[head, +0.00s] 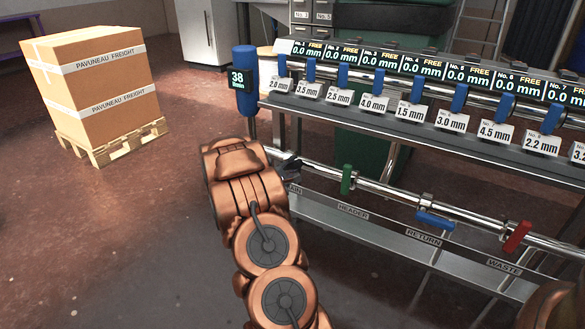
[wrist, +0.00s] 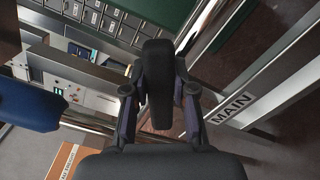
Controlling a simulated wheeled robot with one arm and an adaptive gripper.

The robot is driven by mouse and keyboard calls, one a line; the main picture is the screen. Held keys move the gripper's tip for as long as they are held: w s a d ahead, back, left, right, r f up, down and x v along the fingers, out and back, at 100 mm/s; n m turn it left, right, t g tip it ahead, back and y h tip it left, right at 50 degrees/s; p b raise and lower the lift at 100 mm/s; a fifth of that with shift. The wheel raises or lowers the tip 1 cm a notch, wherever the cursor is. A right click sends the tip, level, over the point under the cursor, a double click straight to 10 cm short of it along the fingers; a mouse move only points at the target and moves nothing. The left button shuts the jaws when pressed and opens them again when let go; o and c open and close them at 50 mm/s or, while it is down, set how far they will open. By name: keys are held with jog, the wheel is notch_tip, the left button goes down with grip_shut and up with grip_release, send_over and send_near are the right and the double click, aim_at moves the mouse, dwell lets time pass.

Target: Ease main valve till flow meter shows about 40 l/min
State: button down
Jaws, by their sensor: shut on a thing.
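The flow meter (head: 243,80) is a blue housing at the left end of the rack in the head view, and its display reads 38 l/min. The main valve's dark lever (wrist: 157,60) stands between my gripper's fingers in the wrist view, with the MAIN label (wrist: 233,107) on the rail to its right. My gripper (wrist: 158,92) is shut on this lever, one finger on each side. In the head view my own arm hides most of the valve and part of its label.
Along the lower pipe are a green header handle (head: 346,179), a blue return handle (head: 435,220) and a red waste handle (head: 516,236). Above, several blue-handled stations read 0.0 and FREE. A carton (head: 95,90) stands on a pallet (head: 115,145) at left; the floor between is clear.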

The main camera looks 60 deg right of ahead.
jog(key=shift+f, duration=0.1)
dwell(0.3)
jog(key=c, duration=0.9)
grip_release()
jog(key=a, duration=1.2)
jog(key=shift+s, duration=0.3)
